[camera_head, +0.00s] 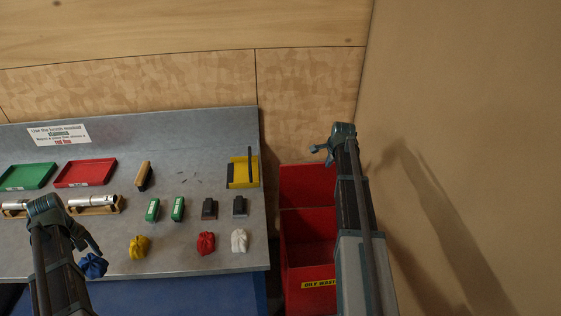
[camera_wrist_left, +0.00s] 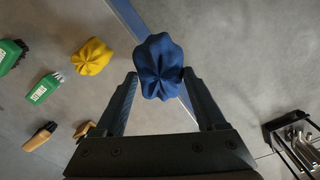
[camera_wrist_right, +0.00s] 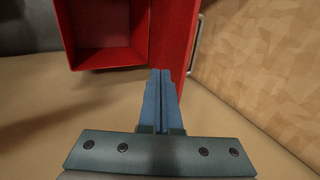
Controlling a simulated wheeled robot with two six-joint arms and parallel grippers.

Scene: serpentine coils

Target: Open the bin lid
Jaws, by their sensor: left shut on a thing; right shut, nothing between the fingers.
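The red bin (camera_head: 308,250), with a yellow "oily waste" label, stands right of the workbench. Its lid (camera_head: 308,185) appears raised at the back, and the bin's inside shows. In the right wrist view, the open bin (camera_wrist_right: 105,58) is at the top, and the red lid panel (camera_wrist_right: 173,35) stands beside it with a metal handle (camera_wrist_right: 195,45). My right gripper (camera_head: 321,151) is shut and empty near the lid; contact cannot be told. My left gripper (camera_head: 90,245) is shut on a crumpled blue cloth (camera_wrist_left: 160,68) near the bench front.
The grey workbench (camera_head: 120,190) carries a green tray (camera_head: 28,176), a red tray (camera_head: 86,172), a brush (camera_head: 143,175) and a yellow-and-black item (camera_head: 243,172). Yellow (camera_head: 139,246), red (camera_head: 206,243) and white (camera_head: 239,240) cloths lie along its front. A bare wall (camera_head: 460,150) stands right of the bin.

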